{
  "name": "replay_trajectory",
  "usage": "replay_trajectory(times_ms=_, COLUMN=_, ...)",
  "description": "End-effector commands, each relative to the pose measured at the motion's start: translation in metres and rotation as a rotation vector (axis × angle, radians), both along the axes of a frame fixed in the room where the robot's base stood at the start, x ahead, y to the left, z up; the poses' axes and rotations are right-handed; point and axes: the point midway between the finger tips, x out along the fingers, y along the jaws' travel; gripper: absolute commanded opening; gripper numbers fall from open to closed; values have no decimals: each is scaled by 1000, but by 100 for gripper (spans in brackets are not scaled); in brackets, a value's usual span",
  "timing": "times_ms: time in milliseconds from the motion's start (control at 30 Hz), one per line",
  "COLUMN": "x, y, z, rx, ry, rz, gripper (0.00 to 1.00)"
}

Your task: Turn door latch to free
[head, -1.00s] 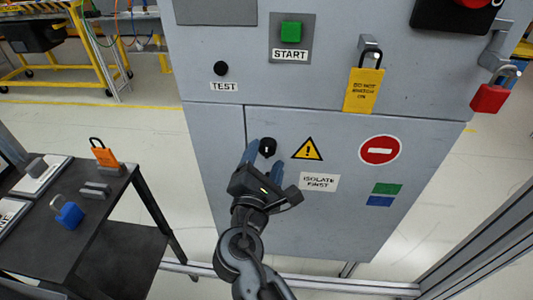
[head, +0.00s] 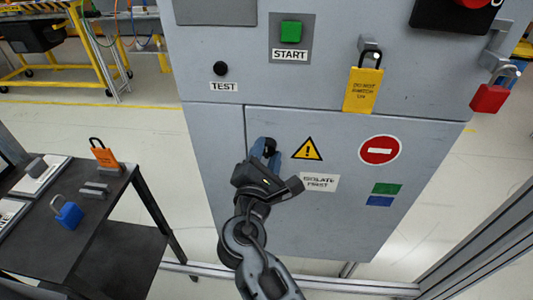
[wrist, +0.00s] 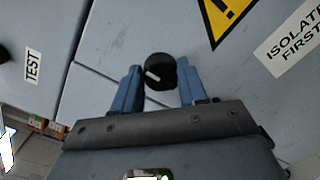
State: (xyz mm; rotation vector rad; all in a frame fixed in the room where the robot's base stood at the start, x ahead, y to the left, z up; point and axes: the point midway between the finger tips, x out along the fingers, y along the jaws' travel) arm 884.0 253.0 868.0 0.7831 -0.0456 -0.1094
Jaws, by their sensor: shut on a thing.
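The door latch (wrist: 158,68) is a round black knob with a white pointer mark on the grey cabinet's lower door. In the wrist view the mark points to the left and slightly up. In the head view the latch (head: 270,143) is partly hidden by my fingers. My gripper (head: 264,152) is at the latch, with one blue finger on each side of it. In the wrist view my gripper (wrist: 158,84) is shut on the latch. The lower door (head: 310,235) sits closed in the cabinet front.
A warning triangle (head: 307,149) and an "ISOLATE FIRST" label (head: 319,182) are right of the latch. A yellow tag lock (head: 363,90) and a red padlock (head: 490,97) hang above right. A dark cart (head: 110,240) stands left.

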Motion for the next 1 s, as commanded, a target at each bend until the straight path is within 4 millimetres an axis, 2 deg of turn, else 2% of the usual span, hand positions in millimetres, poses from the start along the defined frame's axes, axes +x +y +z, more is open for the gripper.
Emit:
replay_trajectory(times_ms=100, x=0, y=0, z=0, rx=0, ry=1, rz=-1, gripper=12)
replay_trajectory(times_ms=467, x=0, y=-1, z=-2, rx=67, ry=-1, rz=-2, gripper=12)
replay_trajectory(times_ms=1000, x=0, y=-3, z=-5, rx=518, ry=-18, rz=-2, gripper=12)
